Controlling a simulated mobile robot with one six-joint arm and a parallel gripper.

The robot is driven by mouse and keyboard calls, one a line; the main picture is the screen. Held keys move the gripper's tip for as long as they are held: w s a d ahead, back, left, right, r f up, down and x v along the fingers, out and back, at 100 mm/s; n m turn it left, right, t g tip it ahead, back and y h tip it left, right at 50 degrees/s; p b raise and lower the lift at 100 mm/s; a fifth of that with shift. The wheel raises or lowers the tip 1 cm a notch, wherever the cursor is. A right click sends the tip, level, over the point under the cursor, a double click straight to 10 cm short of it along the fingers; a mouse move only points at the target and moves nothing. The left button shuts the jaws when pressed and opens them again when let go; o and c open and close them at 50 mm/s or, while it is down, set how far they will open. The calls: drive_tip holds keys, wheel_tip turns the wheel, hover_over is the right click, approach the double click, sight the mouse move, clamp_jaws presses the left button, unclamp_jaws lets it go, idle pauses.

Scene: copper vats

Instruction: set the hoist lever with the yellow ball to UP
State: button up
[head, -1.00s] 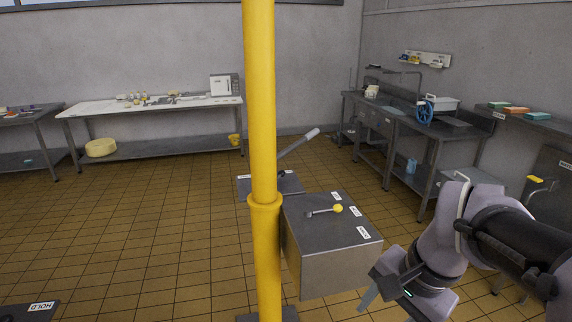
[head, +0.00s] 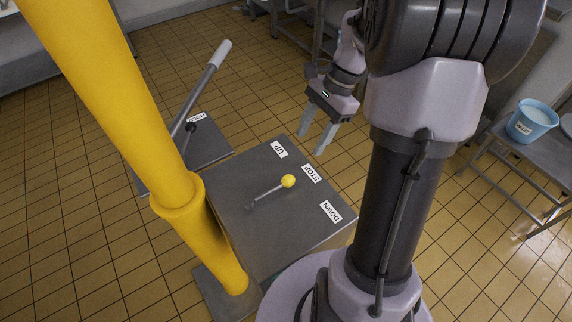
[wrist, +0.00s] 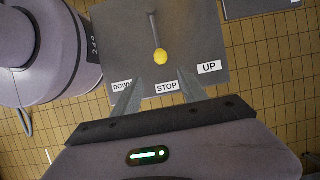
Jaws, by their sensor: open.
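The hoist lever with the yellow ball (head: 288,181) lies over the top of a grey metal box (head: 260,235). Its ball points at the STOP label (head: 311,173), between the UP label (head: 279,150) and the DOWN label (head: 330,212). My gripper (head: 321,139) is open and empty, above the far right side of the box. In the wrist view the yellow ball (wrist: 160,57) shows beyond and between the open fingertips (wrist: 161,88), apart from them, with the STOP label (wrist: 167,87) between the fingers.
A yellow post (head: 110,100) stands close on the left of the box. A second long lever with a pale grip (head: 220,53) rises from a plate marked HOLD, behind the post. A blue bucket (head: 532,121) stands on a table at right.

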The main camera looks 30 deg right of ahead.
sight(291, 176)
drive_tip(key=b+x, duration=0.4)
drive_tip(key=x, duration=1)
drive_tip(key=shift+w+d, duration=0.1)
drive_tip(key=shift+w, duration=0.05)
clamp_jaws()
idle(0.5)
